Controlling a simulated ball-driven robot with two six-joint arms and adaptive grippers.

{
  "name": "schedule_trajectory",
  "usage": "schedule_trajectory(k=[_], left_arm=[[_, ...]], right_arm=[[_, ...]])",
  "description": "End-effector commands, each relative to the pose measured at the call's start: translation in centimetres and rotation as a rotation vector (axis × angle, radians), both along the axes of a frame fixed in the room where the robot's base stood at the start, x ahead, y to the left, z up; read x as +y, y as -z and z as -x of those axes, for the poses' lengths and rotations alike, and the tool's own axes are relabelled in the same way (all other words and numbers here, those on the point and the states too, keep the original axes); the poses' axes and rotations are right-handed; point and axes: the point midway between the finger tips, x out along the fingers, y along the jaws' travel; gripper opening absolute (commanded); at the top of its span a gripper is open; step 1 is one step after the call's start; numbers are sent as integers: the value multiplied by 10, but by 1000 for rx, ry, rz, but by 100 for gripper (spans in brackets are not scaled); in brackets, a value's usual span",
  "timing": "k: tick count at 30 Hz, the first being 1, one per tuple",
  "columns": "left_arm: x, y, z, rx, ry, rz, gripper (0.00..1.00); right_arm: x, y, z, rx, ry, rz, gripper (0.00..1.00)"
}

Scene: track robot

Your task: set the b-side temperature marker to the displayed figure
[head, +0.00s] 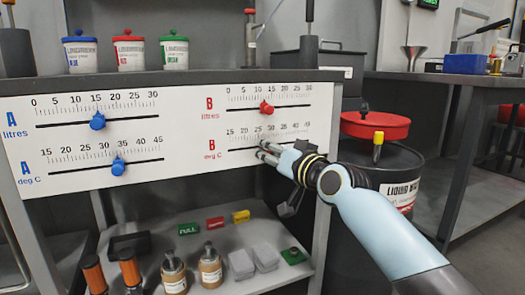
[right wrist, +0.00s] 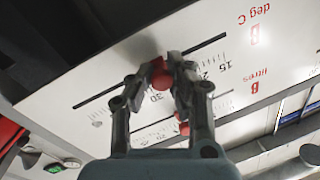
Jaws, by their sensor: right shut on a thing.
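The white scale panel (head: 190,112) has A scales at left and B scales at right. The red B deg C marker (right wrist: 162,83) sits on the lower B slot, around the upper twenties of its scale. My right gripper (head: 262,153) is shut on this marker; the right wrist view shows a finger on each side of it. In the head view the fingers hide the marker. A dark display (head: 428,3) with green figures is at the top right, cut off and unreadable. My left gripper is out of view.
The red B litres marker (head: 266,107) is just above. Blue A markers (head: 97,121) are at left. Below, a shelf (head: 225,205) holds bottles and small blocks. A dark drum (head: 385,170) with a red funnel (head: 375,125) stands to the right, close to my arm.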

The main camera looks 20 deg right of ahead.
Motion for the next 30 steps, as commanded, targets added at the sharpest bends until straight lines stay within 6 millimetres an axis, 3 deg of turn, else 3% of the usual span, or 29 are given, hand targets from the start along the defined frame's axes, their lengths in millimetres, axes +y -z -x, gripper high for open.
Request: schedule_trajectory(k=[3, 4, 10, 20, 23, 30], left_arm=[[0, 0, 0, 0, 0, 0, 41], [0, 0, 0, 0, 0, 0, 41], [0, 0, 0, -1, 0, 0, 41], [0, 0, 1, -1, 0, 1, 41], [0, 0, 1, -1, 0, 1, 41], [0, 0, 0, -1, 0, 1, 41]], right_arm=[[0, 0, -1, 0, 0, 0, 0], [0, 0, -1, 0, 0, 0, 18], [0, 0, 0, 0, 0, 0, 42], [-1, 1, 5, 1, 1, 0, 42], [-4, 1, 18, 2, 0, 2, 42], [-13, 2, 71, 3, -2, 5, 42]])
